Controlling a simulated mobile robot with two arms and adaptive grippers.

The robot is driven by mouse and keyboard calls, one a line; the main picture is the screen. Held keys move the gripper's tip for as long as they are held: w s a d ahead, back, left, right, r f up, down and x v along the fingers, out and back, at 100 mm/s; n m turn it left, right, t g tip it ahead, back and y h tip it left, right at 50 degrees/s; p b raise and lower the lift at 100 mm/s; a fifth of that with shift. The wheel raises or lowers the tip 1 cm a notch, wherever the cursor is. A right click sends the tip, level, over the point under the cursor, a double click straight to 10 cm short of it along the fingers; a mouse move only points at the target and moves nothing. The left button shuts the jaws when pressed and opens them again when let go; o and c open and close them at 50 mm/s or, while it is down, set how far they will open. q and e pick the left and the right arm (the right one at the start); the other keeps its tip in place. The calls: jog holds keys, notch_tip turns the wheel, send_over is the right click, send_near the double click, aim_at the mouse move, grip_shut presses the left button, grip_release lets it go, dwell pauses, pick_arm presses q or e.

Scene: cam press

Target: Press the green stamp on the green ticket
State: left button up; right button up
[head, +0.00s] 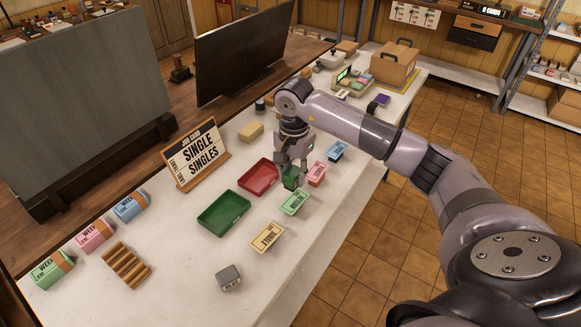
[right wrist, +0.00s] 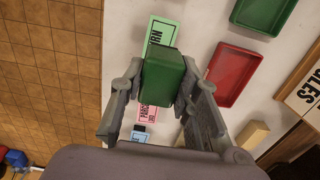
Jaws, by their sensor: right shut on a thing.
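The green stamp (head: 291,180) is a dark green block held between the fingers of my right gripper (head: 290,172); the right wrist view shows it (right wrist: 163,76) with a finger on each side. The green ticket (head: 295,202) lies flat on the white counter, just nearer the camera than the stamp. In the right wrist view the stamp covers part of the green ticket (right wrist: 161,32). I cannot tell the height of the stamp above the counter. Its underside is hidden. My left gripper is not in view.
A pink ticket (head: 317,174), a blue ticket (head: 337,151) and a yellow ticket (head: 267,238) lie along the counter. A red tray (head: 258,178) and a green tray (head: 223,212) sit left of the gripper. A grey block (head: 229,278) stands near the front.

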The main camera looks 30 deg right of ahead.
aim_at(295, 202)
jog(key=shift+d+f, duration=0.1)
jog(key=shift+f, duration=0.15)
jog(key=shift+d+f+b, duration=0.2)
jog(key=shift+f+b, duration=0.1)
jog(key=shift+f, duration=0.25)
jog(key=shift+d+f+b, duration=0.2)
jog(key=shift+f+b, duration=0.1)
jog(key=shift+f, duration=0.25)
jog(key=shift+a+f+b, duration=0.15)
jog(key=shift+f+b, duration=0.3)
jog(key=shift+f, duration=0.4)
jog(key=shift+a+f+b, duration=0.1)
jog(key=shift+f+b, duration=0.2)
jog(key=shift+f, duration=0.35)
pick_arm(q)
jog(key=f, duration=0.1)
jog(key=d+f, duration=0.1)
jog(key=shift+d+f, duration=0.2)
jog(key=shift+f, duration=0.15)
pick_arm(e)
jog(key=shift+f, duration=0.3)
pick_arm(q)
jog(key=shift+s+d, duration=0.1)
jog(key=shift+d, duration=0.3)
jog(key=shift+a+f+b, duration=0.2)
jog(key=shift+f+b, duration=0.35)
pick_arm(e)
jog(key=shift+f, duration=0.55)
